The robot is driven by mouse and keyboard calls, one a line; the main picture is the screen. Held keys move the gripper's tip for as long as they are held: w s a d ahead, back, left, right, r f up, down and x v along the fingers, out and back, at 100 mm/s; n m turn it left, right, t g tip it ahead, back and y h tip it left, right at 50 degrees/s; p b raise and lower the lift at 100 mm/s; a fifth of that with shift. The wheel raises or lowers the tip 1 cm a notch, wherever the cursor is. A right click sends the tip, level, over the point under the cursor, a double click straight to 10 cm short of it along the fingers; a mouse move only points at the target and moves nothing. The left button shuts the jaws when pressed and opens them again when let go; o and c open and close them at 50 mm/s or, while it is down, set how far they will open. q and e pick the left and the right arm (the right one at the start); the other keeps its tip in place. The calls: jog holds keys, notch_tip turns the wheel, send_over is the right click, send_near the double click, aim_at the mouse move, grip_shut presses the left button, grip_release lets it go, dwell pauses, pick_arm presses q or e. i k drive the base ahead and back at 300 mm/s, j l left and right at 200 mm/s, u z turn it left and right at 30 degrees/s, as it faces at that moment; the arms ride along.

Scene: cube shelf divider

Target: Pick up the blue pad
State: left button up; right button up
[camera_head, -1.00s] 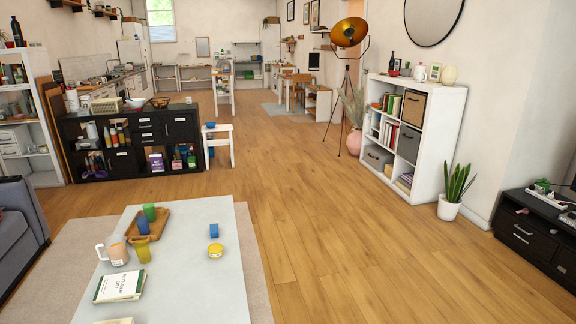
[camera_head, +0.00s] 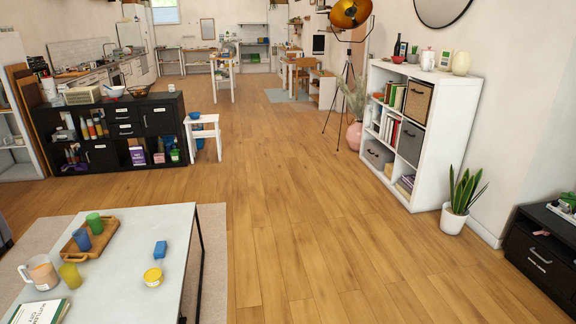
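A small blue pad-like block (camera_head: 160,248) lies on the pale coffee table (camera_head: 183,225) at the lower left, near the table's right side. It is just above a round yellow tin (camera_head: 153,277) and apart from it. Whether this block is the blue pad I cannot tell for certain, but no other pad-like blue thing shows on the table. Neither of my grippers is in view.
The coffee table also holds a wooden tray (camera_head: 105,233) with cups, a pitcher (camera_head: 41,272), a yellow-green cup (camera_head: 71,276) and a book (camera_head: 38,312). The wooden floor (camera_head: 290,220) right of the table is clear. A white cube shelf (camera_head: 440,140) stands at the right wall.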

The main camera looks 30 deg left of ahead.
aim_at(160, 251)
jog(key=i+j+u, duration=0.1)
jog(key=i+u, duration=0.35)
jog(key=i+l+u, duration=0.15)
jog(key=i+u, duration=0.25)
jog(key=i, duration=0.25)
jog(key=i+l+u, duration=0.25)
jog(key=i+u, duration=0.55)
jog(key=u, duration=0.15)
jog(key=i+l+u, duration=0.15)
jog(key=i+u, duration=0.3)
jog(key=i+l+u, duration=0.25)
jog(key=u, duration=0.25)
jog(key=i+l+u, duration=0.25)
jog(key=u, duration=0.2)
jog(key=l, duration=0.05)
